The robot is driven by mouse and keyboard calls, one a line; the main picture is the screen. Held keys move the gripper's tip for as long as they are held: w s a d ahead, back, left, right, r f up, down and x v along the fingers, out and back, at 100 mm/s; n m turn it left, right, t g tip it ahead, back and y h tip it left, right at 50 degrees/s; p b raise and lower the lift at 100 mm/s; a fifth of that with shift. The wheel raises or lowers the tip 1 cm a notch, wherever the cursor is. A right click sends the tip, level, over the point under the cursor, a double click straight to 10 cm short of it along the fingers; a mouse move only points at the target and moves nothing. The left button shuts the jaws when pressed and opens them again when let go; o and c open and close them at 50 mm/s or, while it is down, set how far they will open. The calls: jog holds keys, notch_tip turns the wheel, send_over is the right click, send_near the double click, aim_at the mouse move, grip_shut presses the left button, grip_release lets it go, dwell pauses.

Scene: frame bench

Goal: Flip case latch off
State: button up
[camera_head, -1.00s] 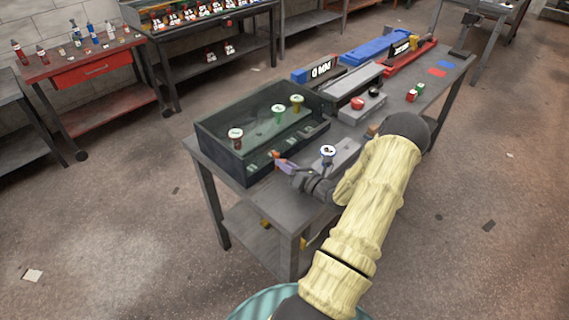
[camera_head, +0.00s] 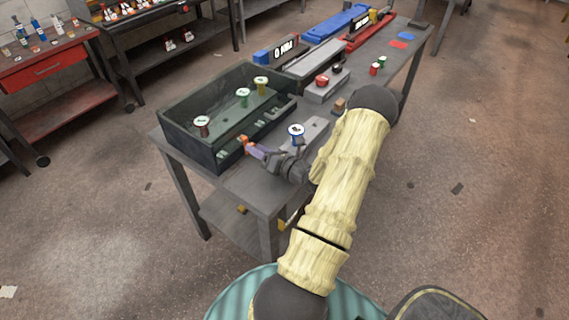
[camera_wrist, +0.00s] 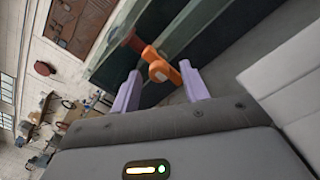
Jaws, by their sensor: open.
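The case (camera_head: 188,146) is a dark green, see-through box on the near left end of the bench. Its orange latch (camera_head: 244,139) is on the front side, facing my arm. My gripper (camera_head: 253,147) is at this front side. In the wrist view, its two pale purple fingers (camera_wrist: 160,74) are apart. The orange latch (camera_wrist: 160,70) shows between and just beyond the fingertips, against the dark case wall (camera_wrist: 205,28). I cannot tell whether a finger touches it. Three white-topped spools, brown, green and yellow, show in the case.
A blue-and-white-topped spool (camera_head: 296,131) stands on a grey block (camera_head: 316,130) right of the case. A grey box with a red button (camera_head: 322,80) and blue and red bins (camera_head: 372,32) lie farther along the bench (camera_head: 262,185).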

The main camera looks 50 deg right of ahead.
jog(key=s+d+b, duration=0.1)
jog(key=s+b, duration=0.1)
jog(key=s, duration=1.4)
jog(key=w+a+r+n+g+y, duration=0.1)
jog(key=a+n+g+y, duration=0.1)
jog(key=a+n, duration=0.1)
jog(key=w+a+n+g+y, duration=0.2)
jog(key=a+n+y, duration=0.1)
jog(key=a, duration=0.2)
jog(key=w+a+r+n+g+y+p, duration=0.1)
jog(key=w+a+n+g+y, duration=0.1)
jog(key=a+n, duration=0.1)
jog(key=shift+a+r+y, duration=0.3)
jog(key=shift+a+y, duration=0.1)
jog(key=shift+a, duration=0.25)
jog(key=s+a+r+n+g+p, duration=0.2)
jog(key=a+n+g, duration=0.8)
jog(key=a+n, duration=0.2)
jog(key=w+a+r+n+h+p, duration=0.2)
jog(key=a+r+n+h, duration=0.7)
jog(key=n, duration=1.2)
jog(key=shift+r+t, duration=0.3)
jog(key=shift+r, duration=0.1)
jog(key=shift+s, duration=0.1)
